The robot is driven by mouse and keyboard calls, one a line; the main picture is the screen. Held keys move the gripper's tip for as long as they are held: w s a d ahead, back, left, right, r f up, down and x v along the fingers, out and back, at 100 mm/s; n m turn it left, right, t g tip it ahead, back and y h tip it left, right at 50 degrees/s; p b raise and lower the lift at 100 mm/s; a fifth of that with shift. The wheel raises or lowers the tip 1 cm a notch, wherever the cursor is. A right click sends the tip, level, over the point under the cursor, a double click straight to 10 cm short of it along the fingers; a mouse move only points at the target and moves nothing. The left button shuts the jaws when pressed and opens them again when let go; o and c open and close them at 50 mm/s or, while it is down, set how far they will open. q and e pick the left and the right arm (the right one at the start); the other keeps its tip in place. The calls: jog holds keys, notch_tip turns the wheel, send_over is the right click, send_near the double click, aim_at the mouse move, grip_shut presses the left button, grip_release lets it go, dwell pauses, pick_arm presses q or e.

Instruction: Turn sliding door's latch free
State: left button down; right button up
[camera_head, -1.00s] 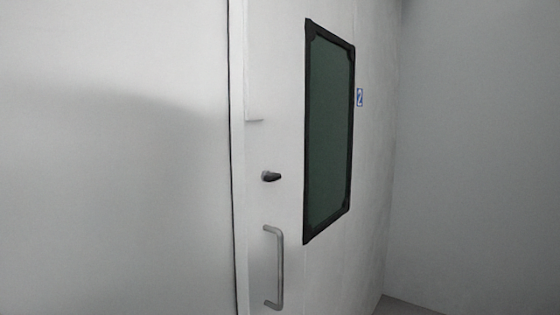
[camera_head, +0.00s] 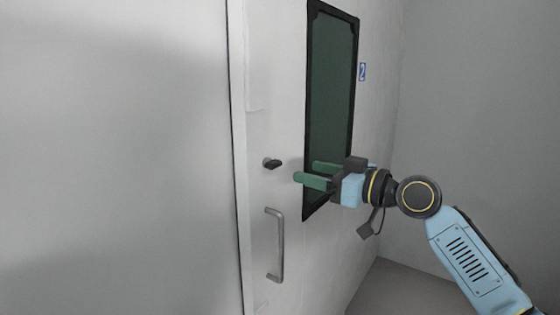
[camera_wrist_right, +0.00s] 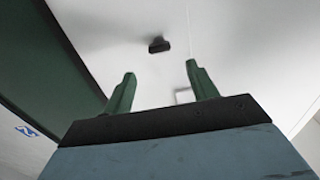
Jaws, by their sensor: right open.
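The latch (camera_head: 272,164) is a small dark knob on the white sliding door (camera_head: 265,100), above a grey bar handle (camera_head: 276,245). My right gripper (camera_head: 304,172) has green fingers and is open and empty. It is just right of the latch in the head view, in front of the window's lower part, and apart from the latch. In the right wrist view the latch (camera_wrist_right: 158,44) shows ahead of and between the two open fingers (camera_wrist_right: 160,84). My left gripper is not in view.
A dark-framed green window (camera_head: 331,90) is in the door, with a small blue sign (camera_head: 362,71) to its right. A plain pale wall (camera_head: 120,160) fills the left side. Grey floor (camera_head: 400,290) shows at the lower right.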

aim_at(278, 164)
jog(key=p+x, duration=0.1)
jog(key=x, duration=0.8)
jog(key=c, duration=1)
